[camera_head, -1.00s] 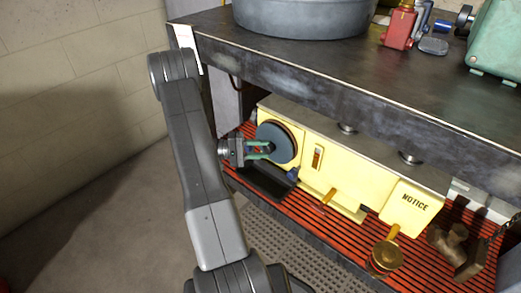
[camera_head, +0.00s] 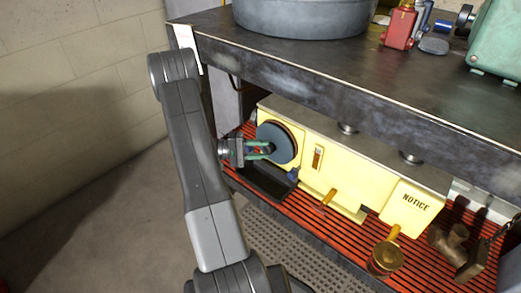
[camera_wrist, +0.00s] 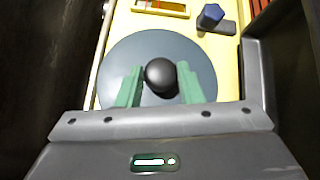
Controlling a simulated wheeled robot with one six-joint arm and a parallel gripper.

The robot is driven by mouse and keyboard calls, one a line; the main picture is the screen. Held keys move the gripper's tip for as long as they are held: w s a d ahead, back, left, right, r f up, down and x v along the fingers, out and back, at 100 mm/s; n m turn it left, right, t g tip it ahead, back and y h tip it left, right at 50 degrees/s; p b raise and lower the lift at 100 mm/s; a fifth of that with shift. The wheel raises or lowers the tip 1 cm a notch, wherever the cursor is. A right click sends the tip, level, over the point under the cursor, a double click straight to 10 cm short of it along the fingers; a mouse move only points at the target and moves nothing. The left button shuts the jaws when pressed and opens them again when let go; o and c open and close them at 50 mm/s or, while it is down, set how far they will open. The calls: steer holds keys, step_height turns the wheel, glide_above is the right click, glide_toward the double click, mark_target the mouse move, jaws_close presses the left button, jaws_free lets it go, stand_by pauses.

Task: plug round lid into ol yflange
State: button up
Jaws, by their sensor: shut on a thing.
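The round lid (camera_head: 281,136) is a blue-grey disc with a black knob. It stands upright against the left end face of the yellow machine (camera_head: 330,167). In the wrist view the lid (camera_wrist: 205,58) lies flat across the yellow face, with its black knob (camera_wrist: 160,74) between my green fingertips. My gripper (camera_head: 268,150) is shut on that knob from the left; it also shows in the wrist view (camera_wrist: 159,76). A thin brownish rim shows behind the lid's upper right edge. The flange seat behind the lid is hidden, so I cannot tell how deep it sits.
A dark tray (camera_head: 266,184) lies below the lid, and a blue knob (camera_head: 293,174) sits to its lower right. The bench top (camera_head: 400,95) overhangs above. Brass fittings (camera_head: 385,258) stand at the right. Open floor lies to the left.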

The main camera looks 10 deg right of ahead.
steer(key=shift+w+d, duration=0.35)
steer(key=shift+d, duration=0.1)
steer(key=o, duration=1.1)
steer(key=shift+a, duration=0.1)
steer(key=p+v, duration=0.2)
steer(key=v, duration=1.1)
steer(key=shift+a+p, duration=0.3)
steer(key=shift+p, duration=0.05)
steer(key=b+x, duration=0.3)
steer(key=x, duration=1.1)
steer(key=shift+w, duration=0.1)
